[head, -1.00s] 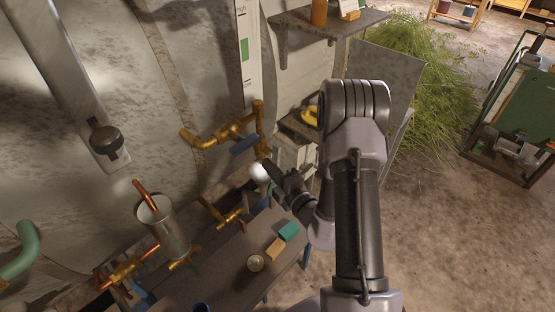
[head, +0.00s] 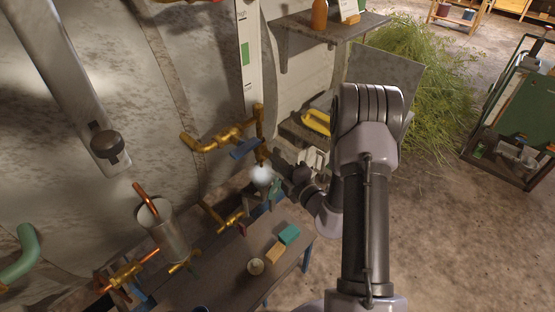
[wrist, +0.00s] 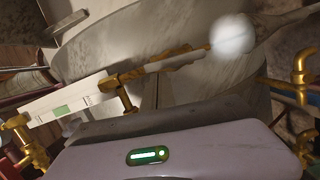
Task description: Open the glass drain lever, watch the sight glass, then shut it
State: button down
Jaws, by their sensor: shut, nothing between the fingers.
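A brass valve pipe (head: 222,138) with a blue lever (head: 244,149) runs along the still's wall. The lever lies slanted across the picture. Above the pipe stands a tall white gauge board (head: 247,65) with a green mark; it also shows in the wrist view (wrist: 62,108), beside a pale tube with brass fittings, likely the sight glass (wrist: 158,66). My gripper (head: 276,160) is shut and empty, just right of and below the lever, with a visible gap. The fingers do not show in the wrist view. I cannot tell any liquid level.
A white hazy puff or glow (head: 261,174) hangs beside my gripper. A metal cylinder (head: 170,236) stands left. A shelf (head: 335,29) juts out above right.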

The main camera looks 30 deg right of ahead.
jog(key=shift+d+r+m+p, duration=0.1)
jog(key=shift+r+m+p, duration=0.15)
jog(key=shift+p, duration=0.6)
jog(key=m+p, duration=0.1)
jog(key=p, duration=0.2)
jog(key=d+m+g+p, duration=0.1)
jog(key=m+p, duration=0.1)
jog(key=p, duration=0.1)
jog(key=r+m+p, duration=0.1)
jog(key=m+p, duration=0.1)
jog(key=p, duration=0.2)
jog(key=shift+w+d+g+y, duration=0.3)
jog(key=shift+y, duration=0.1)
jog(key=m+p, duration=0.1)
jog(key=d+f+m+y+p, duration=0.1)
jog(key=m, duration=0.1)
jog(key=w+d+m+g+p, duration=0.1)
jog(key=shift+d+f+m, duration=0.2)
jog(key=shift+d+m, duration=0.05)
jog(key=shift+m, duration=0.1)
jog(key=shift+d+f, duration=0.2)
